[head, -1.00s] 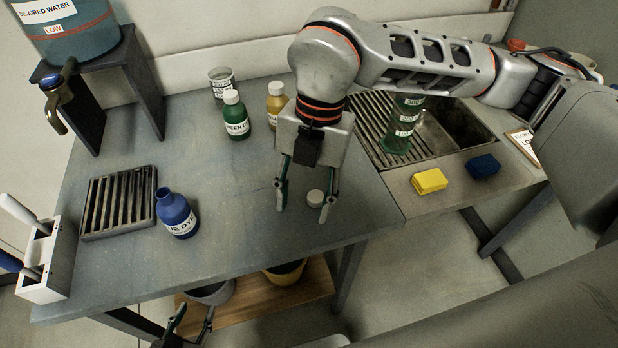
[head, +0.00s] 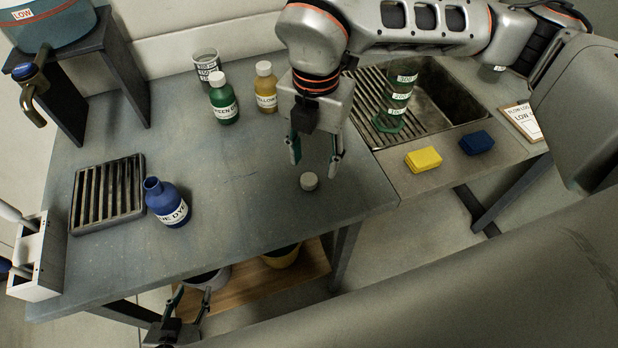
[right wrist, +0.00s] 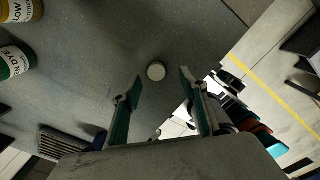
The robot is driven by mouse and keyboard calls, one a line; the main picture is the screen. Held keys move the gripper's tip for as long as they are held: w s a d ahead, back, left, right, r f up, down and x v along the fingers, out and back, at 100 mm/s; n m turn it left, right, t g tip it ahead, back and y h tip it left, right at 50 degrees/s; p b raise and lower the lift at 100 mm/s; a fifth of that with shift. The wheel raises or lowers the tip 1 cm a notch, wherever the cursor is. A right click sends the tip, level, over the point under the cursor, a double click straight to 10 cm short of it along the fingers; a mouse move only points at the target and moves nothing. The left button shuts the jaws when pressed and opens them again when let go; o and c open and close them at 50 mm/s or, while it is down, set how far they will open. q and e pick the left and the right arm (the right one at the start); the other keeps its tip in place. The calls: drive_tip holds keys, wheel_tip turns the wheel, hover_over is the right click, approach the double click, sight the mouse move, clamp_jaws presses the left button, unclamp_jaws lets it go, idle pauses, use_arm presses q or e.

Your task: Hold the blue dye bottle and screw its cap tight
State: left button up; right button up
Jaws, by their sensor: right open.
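The blue dye bottle (head: 167,203) stands uncapped on the bench, beside the metal grate, with its open neck showing. A small pale round cap (head: 309,181) lies on the bench to the right of the bottle. My right gripper (head: 315,158) is open and empty above the bench, just behind the cap in the head view. In the right wrist view the cap (right wrist: 156,71) lies beyond and between the two spread fingertips, apart from them. My left gripper (head: 191,299) is low in front of the bench edge, its two fingers apart with nothing between them.
A green dye bottle (head: 223,103), a yellow dye bottle (head: 266,90) and a clear beaker (head: 206,66) stand at the back. The grate (head: 107,193) and a white holder (head: 38,262) are at left. Sponges (head: 423,159) lie near the sink. The bench's front middle is clear.

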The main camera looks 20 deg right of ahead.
sight(310, 178)
drive_tip(key=shift+w+a+f, duration=0.1)
drive_tip(key=shift+a+f, duration=0.1)
drive_tip(key=shift+f, duration=1.1)
drive_tip(key=shift+w+a+f, duration=0.1)
drive_tip(key=shift+a+f, duration=0.1)
drive_tip(key=shift+f, duration=1.05)
drive_tip(key=c, duration=0.8)
